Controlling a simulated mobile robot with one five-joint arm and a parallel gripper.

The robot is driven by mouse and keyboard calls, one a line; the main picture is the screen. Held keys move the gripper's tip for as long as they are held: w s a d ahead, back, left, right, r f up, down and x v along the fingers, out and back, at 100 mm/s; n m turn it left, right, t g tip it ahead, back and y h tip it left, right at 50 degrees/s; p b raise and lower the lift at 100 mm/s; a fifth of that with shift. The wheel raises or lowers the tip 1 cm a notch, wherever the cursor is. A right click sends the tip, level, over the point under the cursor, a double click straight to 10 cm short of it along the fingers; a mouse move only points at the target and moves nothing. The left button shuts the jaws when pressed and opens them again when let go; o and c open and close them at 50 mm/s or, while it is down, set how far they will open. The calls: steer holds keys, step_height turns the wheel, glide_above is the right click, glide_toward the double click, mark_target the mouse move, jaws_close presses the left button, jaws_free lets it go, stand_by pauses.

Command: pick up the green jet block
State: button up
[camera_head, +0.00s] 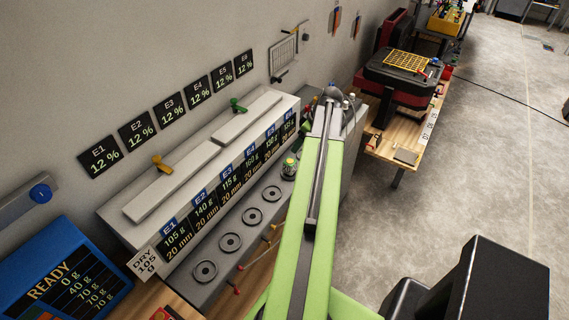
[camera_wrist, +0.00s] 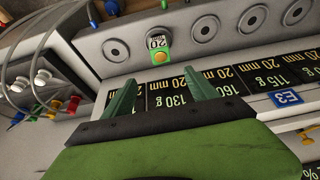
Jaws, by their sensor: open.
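The green jet block (camera_head: 289,169) stands on the grey ledge at the end of a row of dark rings in the head view. In the wrist view the green jet block (camera_wrist: 159,45) shows a green body, a yellow round part and a label reading 20. My gripper (camera_wrist: 158,92) is open, its two green fingers apart with nothing between them. The block lies beyond the fingertips, roughly in line with the gap.
The long white housing with black label panels (camera_head: 190,223) stands behind the ledge. Dark rings (camera_head: 230,242) line the ledge. In the wrist view, colored knobs and tubes (camera_wrist: 42,77) are at the left. A wooden workbench (camera_head: 412,140) stands farther right, beside open floor.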

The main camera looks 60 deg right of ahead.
mark_target(290, 160)
steer(key=b+x, duration=1.1)
steer(key=x, duration=0.1)
steer(key=shift+f+b, duration=0.2)
steer(key=shift+b, duration=0.1)
steer(key=shift+r, duration=0.1)
steer(key=b+x, duration=0.5)
steer(key=shift+s+a+f, duration=0.15)
steer(key=shift+s+f, duration=0.1)
steer(key=shift+r, duration=0.2)
steer(key=shift+c, duration=0.5)
jaws_close()
